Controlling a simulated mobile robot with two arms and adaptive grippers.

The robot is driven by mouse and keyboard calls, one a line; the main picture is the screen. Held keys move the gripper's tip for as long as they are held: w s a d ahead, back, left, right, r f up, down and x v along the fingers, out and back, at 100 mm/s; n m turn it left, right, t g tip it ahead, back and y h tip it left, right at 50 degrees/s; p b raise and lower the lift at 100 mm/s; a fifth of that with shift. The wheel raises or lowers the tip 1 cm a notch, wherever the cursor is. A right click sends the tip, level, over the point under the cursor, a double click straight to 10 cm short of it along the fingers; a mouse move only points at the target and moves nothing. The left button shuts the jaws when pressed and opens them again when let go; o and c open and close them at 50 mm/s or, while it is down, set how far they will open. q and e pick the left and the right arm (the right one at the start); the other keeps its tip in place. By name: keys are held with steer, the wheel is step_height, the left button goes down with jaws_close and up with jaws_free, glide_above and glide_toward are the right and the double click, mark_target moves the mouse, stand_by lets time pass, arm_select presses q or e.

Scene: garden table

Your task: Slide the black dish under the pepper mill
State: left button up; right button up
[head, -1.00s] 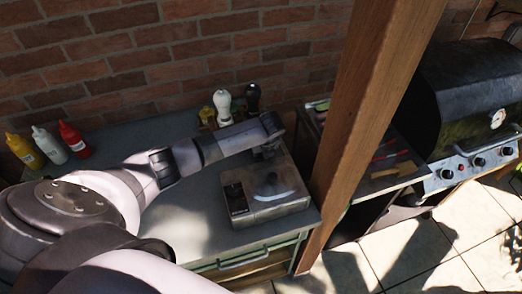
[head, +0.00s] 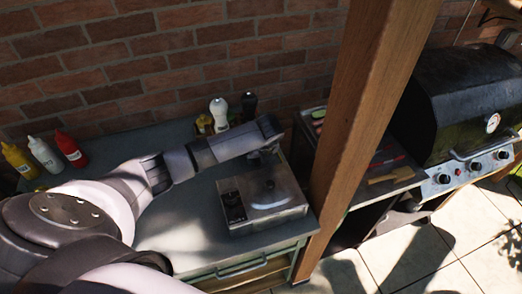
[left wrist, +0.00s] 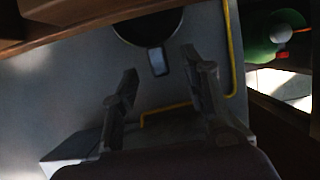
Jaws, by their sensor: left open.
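A black mill (head: 249,105), likely the pepper mill, stands upright near the brick wall, next to a white mill (head: 219,115). My left gripper (head: 266,160) is at the end of the arm reaching across the table, in front of the mills and near the back edge of a metal box. In the left wrist view, the left gripper's fingers (left wrist: 165,92) are apart with nothing between them. I make out no dish in the head view. My right gripper is out of view.
The metal box (head: 262,205) stands on the grey table (head: 190,225). Yellow (head: 18,160), white (head: 43,154) and red (head: 70,150) bottles stand at the left. A wooden post (head: 350,130) rises right of the table, with a grill (head: 460,100) beyond it.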

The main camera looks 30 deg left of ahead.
arm_select(q)
steer(key=v, duration=0.9)
steer(key=shift+r, duration=0.1)
